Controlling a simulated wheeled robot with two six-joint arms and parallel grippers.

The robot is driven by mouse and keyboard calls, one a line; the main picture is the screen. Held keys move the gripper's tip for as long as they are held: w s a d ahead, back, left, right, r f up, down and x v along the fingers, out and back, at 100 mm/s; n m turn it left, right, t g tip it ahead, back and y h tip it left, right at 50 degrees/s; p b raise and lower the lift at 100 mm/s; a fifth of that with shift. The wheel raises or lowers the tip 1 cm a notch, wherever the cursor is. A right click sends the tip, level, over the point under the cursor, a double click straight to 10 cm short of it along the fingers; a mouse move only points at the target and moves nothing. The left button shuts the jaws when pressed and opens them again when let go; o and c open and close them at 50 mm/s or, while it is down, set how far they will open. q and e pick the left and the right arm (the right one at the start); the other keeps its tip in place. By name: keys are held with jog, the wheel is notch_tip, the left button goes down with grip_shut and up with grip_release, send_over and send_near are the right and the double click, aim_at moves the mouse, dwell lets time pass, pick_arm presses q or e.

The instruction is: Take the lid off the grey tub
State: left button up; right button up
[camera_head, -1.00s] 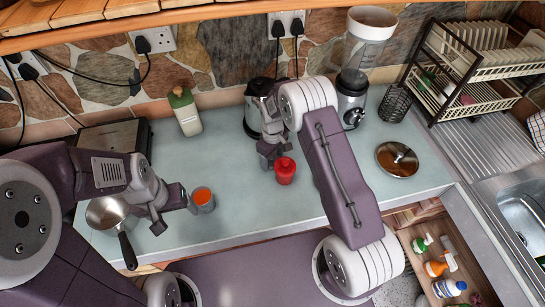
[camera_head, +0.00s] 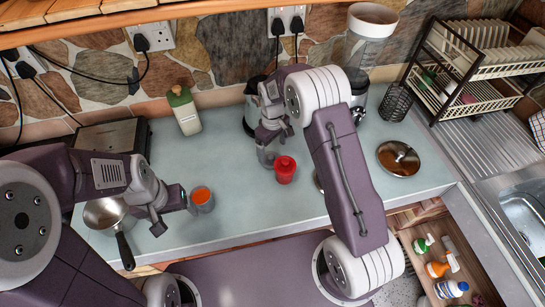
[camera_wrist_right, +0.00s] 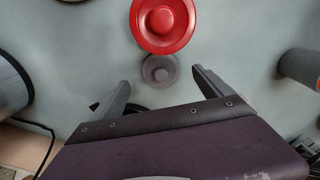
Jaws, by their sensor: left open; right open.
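The small grey tub (camera_head: 266,156) stands on the worktop just behind and left of a red tub, partly covered by my right gripper in the head view. In the right wrist view its round grey top (camera_wrist_right: 160,71) with a central knob shows between the fingertips. My right gripper (camera_head: 273,134) is open and empty above and behind the grey tub; its fingers (camera_wrist_right: 161,80) stand apart on either side in the wrist view. My left gripper (camera_head: 171,211) is open and empty, left of a cup with orange contents.
The red tub (camera_head: 285,169) stands close to the grey tub. The orange-filled cup (camera_head: 202,199) is further left. A saucepan (camera_head: 105,213), a bottle (camera_head: 184,110) and a round pan lid (camera_head: 398,158) stand around. The worktop between the bottle and the cup is clear.

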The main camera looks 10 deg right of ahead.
aim_at(273, 157)
notch_tip(273, 157, up, 6)
jog(key=s+d+m, duration=0.1)
jog(key=s, duration=0.2)
jog(key=s+d+r+m, duration=0.1)
jog(key=s, duration=0.2)
jog(key=s+d+m, duration=0.1)
jog(key=s, duration=0.2)
jog(key=shift+s+r+m+t+b, duration=0.15)
jog(key=shift+r+m+t+b, duration=0.15)
jog(key=shift+r+m, duration=0.1)
jog(key=s+d+f+m+b, duration=0.1)
jog(key=s+d+f+m, duration=0.1)
jog(key=s, duration=0.9)
jog(key=shift+m+t, duration=0.3)
jog(key=shift+m, duration=0.4)
